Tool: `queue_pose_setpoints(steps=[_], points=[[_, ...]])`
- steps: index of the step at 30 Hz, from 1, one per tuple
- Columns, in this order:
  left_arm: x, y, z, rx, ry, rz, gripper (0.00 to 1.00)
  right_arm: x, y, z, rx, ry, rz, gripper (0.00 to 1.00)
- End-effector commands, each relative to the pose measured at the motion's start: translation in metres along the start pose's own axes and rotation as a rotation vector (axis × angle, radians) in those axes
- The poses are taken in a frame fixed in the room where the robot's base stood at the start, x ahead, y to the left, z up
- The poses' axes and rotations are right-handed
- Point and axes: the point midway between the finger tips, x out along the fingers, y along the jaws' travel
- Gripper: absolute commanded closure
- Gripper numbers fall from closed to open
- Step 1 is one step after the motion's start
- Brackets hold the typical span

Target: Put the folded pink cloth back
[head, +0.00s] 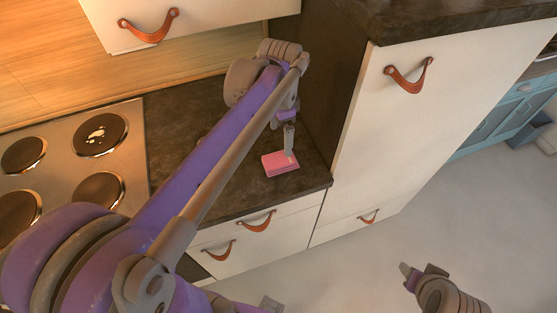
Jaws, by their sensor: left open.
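The folded pink cloth (277,166) lies on the dark countertop, near its front edge and beside the tall white cabinet. My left arm reaches across the hob, and my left gripper (289,153) points down at the cloth's upper right side. It is open, with one finger clearly visible overlapping the cloth in the picture. The other finger is hard to make out, and I cannot tell whether it touches the cloth. My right gripper (411,276) is low at the right, over the floor and away from the counter. Its jaw opening is unclear.
A hob (70,160) with several dark plates is at the left. The tall white cabinet (425,115) with leather pulls borders the counter on the right. White drawers (285,220) are below, and a wall cabinet (195,18) hangs above. Pale floor (465,205) is open at the right.

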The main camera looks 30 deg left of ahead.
Motion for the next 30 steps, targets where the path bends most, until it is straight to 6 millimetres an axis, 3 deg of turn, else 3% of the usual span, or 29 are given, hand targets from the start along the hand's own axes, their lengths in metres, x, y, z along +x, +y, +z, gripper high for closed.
queue_pose_setpoints(steps=[9,15,20,30], points=[[0.042,0.087,0.041,-0.381,0.241,-0.138,0.0,0.0,0.0,0.0,0.0,0.0,0.0,0.5],[0.074,0.123,0.061,-0.579,0.396,-0.154,0.0,0.0,0.0,0.0,0.0,0.0,0.0,0.5],[0.085,0.133,0.067,-0.644,0.447,-0.149,0.0,0.0,0.0,0.0,0.0,0.0,0.0,0.5],[0.085,0.133,0.068,-0.651,0.451,-0.149,0.0,0.0,0.0,0.0,0.0,0.0,0.0,0.5]])
